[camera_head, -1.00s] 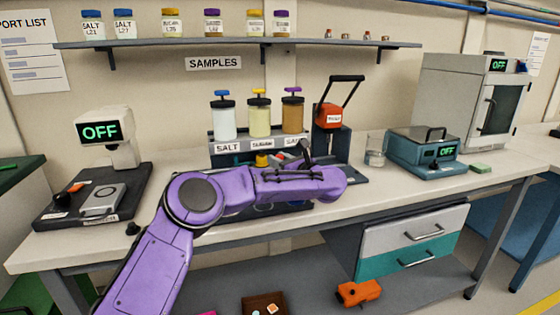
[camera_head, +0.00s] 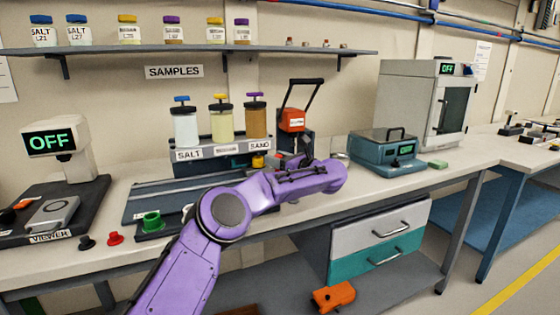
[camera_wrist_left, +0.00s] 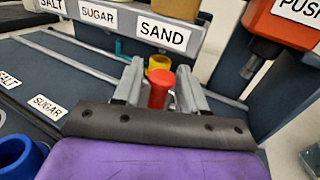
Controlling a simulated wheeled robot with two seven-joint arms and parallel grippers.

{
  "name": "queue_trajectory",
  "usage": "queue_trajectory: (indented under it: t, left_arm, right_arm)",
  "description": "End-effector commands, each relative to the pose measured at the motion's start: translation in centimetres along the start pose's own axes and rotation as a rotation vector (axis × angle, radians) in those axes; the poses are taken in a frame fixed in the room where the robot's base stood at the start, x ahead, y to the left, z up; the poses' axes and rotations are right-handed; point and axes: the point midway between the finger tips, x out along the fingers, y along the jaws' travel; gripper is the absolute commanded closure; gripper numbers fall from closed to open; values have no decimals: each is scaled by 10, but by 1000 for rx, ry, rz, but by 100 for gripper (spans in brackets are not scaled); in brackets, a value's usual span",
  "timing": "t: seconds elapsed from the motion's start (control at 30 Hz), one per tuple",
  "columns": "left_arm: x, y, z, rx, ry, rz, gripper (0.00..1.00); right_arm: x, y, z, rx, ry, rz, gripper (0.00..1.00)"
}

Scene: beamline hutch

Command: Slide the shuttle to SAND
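The dispenser rack carries three jars above the labels SALT, SUGAR and SAND (camera_head: 259,146). The shuttle shows as a yellow cup (camera_head: 258,160) below the SAND label; in the wrist view the yellow cup (camera_wrist_left: 158,64) is close under that label, with a red knob (camera_wrist_left: 160,91) in front of it. My left gripper (camera_wrist_left: 160,84) has its two grey fingers on either side of the red knob and appears shut on it. In the head view my purple arm hides the fingertips and part of the track. My right gripper is not in view.
A red PUSH press (camera_head: 292,120) stands right of the rack. A blue cup (camera_wrist_left: 15,155) shows in the wrist view. A teal OFF device (camera_head: 380,155) stands further right.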

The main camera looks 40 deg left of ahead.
Motion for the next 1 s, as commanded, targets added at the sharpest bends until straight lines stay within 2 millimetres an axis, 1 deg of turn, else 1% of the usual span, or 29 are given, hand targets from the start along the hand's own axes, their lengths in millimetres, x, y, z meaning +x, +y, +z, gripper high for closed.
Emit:
queue_trajectory:
  t: [0.2,0.27,0.37,0.5,0.6,0.7,0.83,1.0]
  left_arm:
    - [-2,-2,0,0,0,-3,59]
    - [-6,-2,-1,1,0,-5,59]
    - [-23,-2,-1,1,-2,-8,59]
    - [-58,-2,-1,0,-2,-7,59]
    - [-80,-2,-1,-1,-2,-6,59]
    - [-96,-2,0,0,-2,-5,59]
    - [-106,-1,0,0,0,-2,59]
    - [-107,-1,0,0,1,-2,59]
  right_arm:
    - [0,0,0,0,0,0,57]
    - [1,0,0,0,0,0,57]
    - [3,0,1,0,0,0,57]
    - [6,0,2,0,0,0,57]
    - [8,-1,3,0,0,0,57]
    - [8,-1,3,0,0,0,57]
    - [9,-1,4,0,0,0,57]
    - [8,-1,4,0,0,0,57]
